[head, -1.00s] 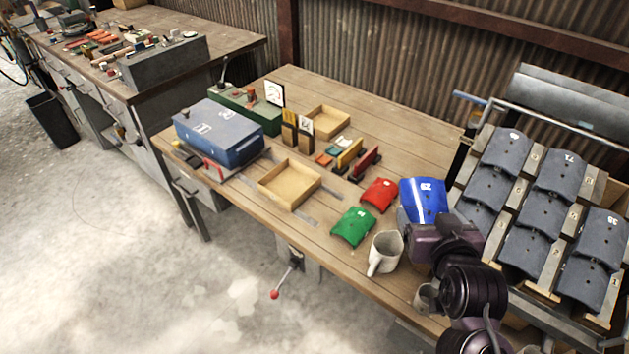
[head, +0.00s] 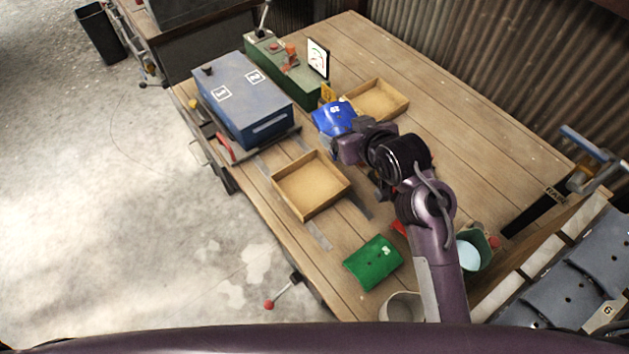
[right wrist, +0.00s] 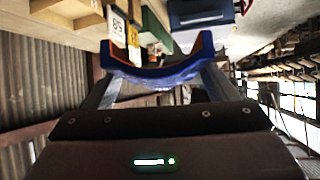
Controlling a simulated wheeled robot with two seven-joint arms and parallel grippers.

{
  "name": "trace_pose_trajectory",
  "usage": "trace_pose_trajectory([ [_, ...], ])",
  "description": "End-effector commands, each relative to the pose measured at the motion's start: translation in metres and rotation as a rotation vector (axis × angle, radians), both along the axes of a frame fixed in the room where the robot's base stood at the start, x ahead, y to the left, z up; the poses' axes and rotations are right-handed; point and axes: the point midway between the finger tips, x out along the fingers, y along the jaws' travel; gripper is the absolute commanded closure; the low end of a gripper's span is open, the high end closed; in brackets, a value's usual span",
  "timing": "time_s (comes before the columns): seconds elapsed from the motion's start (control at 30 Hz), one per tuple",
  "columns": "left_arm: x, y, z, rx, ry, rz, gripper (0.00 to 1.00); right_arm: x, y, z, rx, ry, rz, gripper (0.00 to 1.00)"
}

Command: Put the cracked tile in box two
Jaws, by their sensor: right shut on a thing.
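My right gripper (head: 343,136) is shut on a blue curved tile (head: 332,117) with a white number on it. It holds the tile over the bench, between the blue box and the back wooden tray. In the right wrist view the tile (right wrist: 158,76) spans the two fingers; I cannot make out a crack. A green tile (head: 372,262) lies at the bench's front. A red tile (head: 398,228) is mostly hidden behind my right arm. The blue box (head: 238,98) carries labels that look like 1 and 2. My left gripper is not in view.
Two wooden trays, one in front (head: 282,198) and one at the back (head: 402,105), stand empty. A green machine (head: 284,72) with a gauge panel (head: 318,58) stands behind the blue box. A white mug (head: 400,306) is near the front edge. Grey tiles (head: 558,272) fill the right rack.

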Motion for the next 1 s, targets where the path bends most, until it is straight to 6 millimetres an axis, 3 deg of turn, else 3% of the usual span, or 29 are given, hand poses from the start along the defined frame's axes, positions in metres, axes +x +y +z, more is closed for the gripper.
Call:
trace_pose_trajectory([
  [0.1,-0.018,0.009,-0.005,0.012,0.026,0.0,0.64,0.01,0.034,-0.011,-0.018,0.054,0.121,0.49],
  [0.3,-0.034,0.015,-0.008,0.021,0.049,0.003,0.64,0.011,0.059,-0.023,-0.048,0.1,0.228,0.49],
  [0.47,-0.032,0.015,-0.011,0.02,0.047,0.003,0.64,0.009,0.061,-0.054,-0.055,0.109,0.24,0.49],
  [0.73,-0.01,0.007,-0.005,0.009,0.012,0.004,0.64,0.009,0.062,-0.125,-0.053,0.108,0.239,0.49],
  [0.9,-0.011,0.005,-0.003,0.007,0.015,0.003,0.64,0.009,0.062,-0.163,-0.052,0.104,0.238,0.49],
  [1.0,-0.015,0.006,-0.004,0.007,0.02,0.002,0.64,0.009,0.062,-0.176,-0.051,0.103,0.238,0.49],
])
